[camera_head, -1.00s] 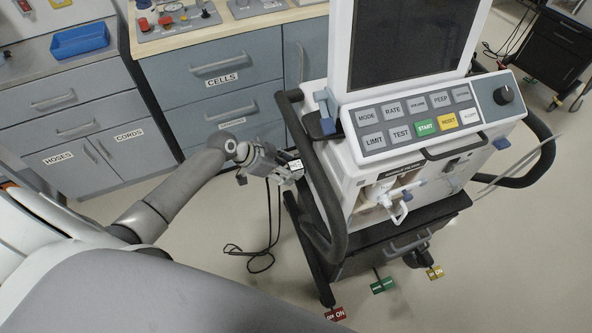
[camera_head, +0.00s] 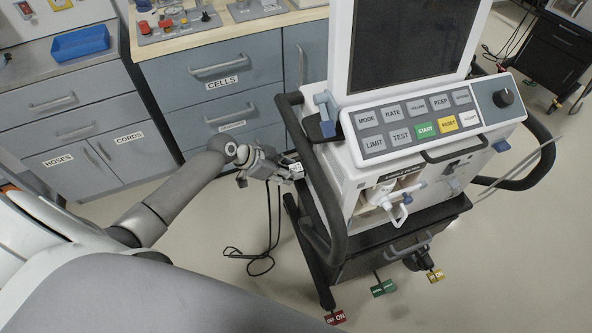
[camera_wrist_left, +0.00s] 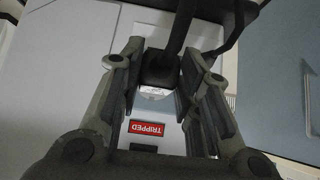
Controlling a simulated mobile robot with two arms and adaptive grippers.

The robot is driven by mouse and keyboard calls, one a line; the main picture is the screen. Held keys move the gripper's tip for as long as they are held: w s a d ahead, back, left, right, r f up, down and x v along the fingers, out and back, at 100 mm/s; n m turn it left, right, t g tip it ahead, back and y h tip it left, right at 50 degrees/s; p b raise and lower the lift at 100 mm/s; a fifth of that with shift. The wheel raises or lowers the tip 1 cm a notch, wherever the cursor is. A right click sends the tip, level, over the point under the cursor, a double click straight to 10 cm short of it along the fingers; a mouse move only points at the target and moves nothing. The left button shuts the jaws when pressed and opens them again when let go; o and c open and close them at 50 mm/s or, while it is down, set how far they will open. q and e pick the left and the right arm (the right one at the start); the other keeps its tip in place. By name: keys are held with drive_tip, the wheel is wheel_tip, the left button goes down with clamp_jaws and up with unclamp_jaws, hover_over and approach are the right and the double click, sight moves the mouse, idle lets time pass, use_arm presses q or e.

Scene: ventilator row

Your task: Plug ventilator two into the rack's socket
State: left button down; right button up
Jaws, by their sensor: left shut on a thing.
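In the left wrist view my left gripper (camera_wrist_left: 160,72) is shut on a dark plug (camera_wrist_left: 157,70) with a black cord. A pale round face shows partly behind the plug; I cannot tell whether they touch. A red TRIPPED label (camera_wrist_left: 146,128) is on the pale panel. My right gripper is not in view.
Black cord (camera_head: 268,232) hangs below my left gripper and loops on the floor. Grey drawer cabinets (camera_head: 215,95) with a blue tray (camera_head: 80,41) stand behind. Red, green and yellow tags (camera_head: 383,288) hang low at the cart. Another black cart (camera_head: 563,50) stands far right.

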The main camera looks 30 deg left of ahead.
use_arm(q)
drive_tip(key=shift+s+a, duration=0.1)
drive_tip(key=shift+a, duration=0.05)
idle(0.4)
drive_tip(key=shift+s+a, duration=1.8)
drive_tip(key=shift+s, duration=0.05)
